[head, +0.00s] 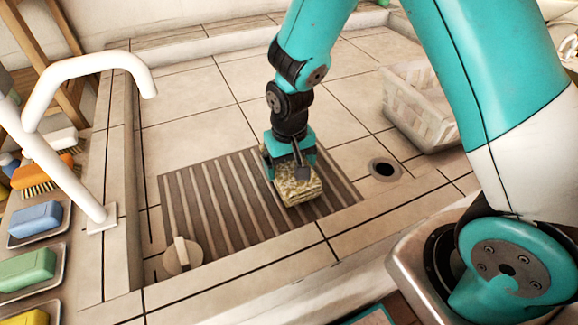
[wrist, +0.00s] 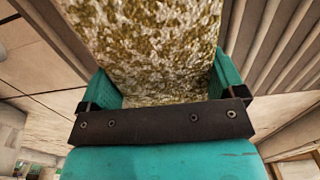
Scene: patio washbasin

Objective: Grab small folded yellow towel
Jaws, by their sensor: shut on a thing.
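The small folded yellow towel (head: 297,186) has a mottled yellow and white surface. In the head view it is at my gripper (head: 292,160), over the right part of the ribbed drain board. In the wrist view the towel (wrist: 150,45) fills the upper middle, between the two teal fingers of my gripper (wrist: 160,88). The fingers are shut on the towel's sides. I cannot tell whether the towel's underside touches the ribs. The top of the towel is partly hidden by my gripper in the head view.
The ribbed drain board (head: 215,215) lies in a tiled basin. A plug (head: 182,257) is at its lower left and a drain hole (head: 385,169) to its right. A white basket (head: 420,105) stands at right. A white faucet (head: 70,175), brushes and soap dishes line the left ledge.

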